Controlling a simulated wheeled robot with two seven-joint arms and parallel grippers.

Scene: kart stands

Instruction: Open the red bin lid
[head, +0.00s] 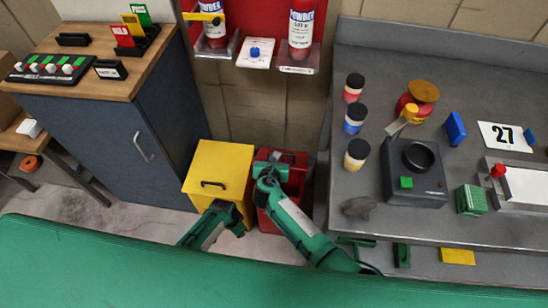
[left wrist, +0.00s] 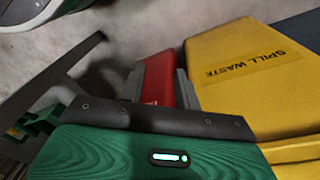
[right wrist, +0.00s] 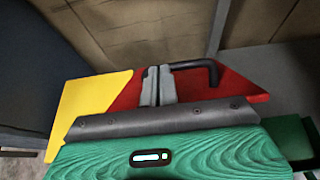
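The red bin (head: 297,178) stands on the floor between the yellow bin and the grey bench, partly hidden by my right arm. Its red lid (right wrist: 235,86) has a black handle (right wrist: 200,65) and looks down, though the arm hides part of it. My right gripper (head: 268,168) is over the lid. In the right wrist view its fingers (right wrist: 158,72) are close together at the handle's left part; no clear grip on the bar shows. My left gripper (head: 239,229) is low in front of the bins. Its fingers (left wrist: 157,75) are apart, with the red bin visible beyond the gap.
The yellow bin (head: 205,165), marked SPILL WASTE, stands closed just left of the red bin. A blue cabinet (head: 115,150) is farther left. The grey bench (head: 365,222) borders the right side. Fire extinguishers (head: 301,30) hang on the wall above.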

